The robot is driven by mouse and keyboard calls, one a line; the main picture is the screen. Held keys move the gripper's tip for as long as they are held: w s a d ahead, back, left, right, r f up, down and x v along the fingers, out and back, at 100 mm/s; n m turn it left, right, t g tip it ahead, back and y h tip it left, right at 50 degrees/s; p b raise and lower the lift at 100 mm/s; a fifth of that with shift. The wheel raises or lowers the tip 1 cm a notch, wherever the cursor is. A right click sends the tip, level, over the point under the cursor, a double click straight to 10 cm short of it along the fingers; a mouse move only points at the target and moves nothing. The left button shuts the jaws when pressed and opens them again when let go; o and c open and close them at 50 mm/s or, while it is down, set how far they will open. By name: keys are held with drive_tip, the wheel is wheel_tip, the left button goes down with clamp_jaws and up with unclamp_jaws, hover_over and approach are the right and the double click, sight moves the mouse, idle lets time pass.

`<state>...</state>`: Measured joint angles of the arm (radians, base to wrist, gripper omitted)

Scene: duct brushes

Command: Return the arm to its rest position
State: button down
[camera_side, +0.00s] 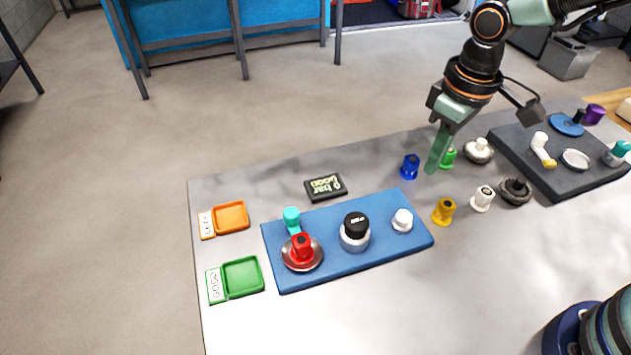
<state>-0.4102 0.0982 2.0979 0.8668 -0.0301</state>
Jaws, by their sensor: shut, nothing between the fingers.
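My gripper (436,163) points down over the right part of the table, with its green fingers together and nothing held. Its tips are in front of a small green piece (449,157), partly hidden behind them. A blue piece (409,166) stands just left of the fingertips. I cannot tell whether the tips touch the table or the green piece.
A blue board (330,263) holds a red piece (302,247) on a metal dish, a black-topped knob (355,231) and a white knob (402,220). Orange (231,217) and green (243,277) trays lie left. Yellow (444,211) and white (482,198) pieces stand near a dark board (545,180).

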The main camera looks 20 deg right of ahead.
drive_tip(key=s+d+r+m+t, duration=0.2)
drive_tip(key=d+r, duration=0.3)
drive_tip(key=d, duration=0.2)
drive_tip(key=s+d+r+m+t, duration=0.2)
drive_tip(key=s+d+r+m, duration=0.1)
drive_tip(key=d+r, duration=0.2)
drive_tip(key=d, duration=0.2)
drive_tip(key=shift+d+r+t, duration=0.15)
drive_tip(key=shift+d+t, duration=0.15)
drive_tip(key=shift+d, duration=0.05)
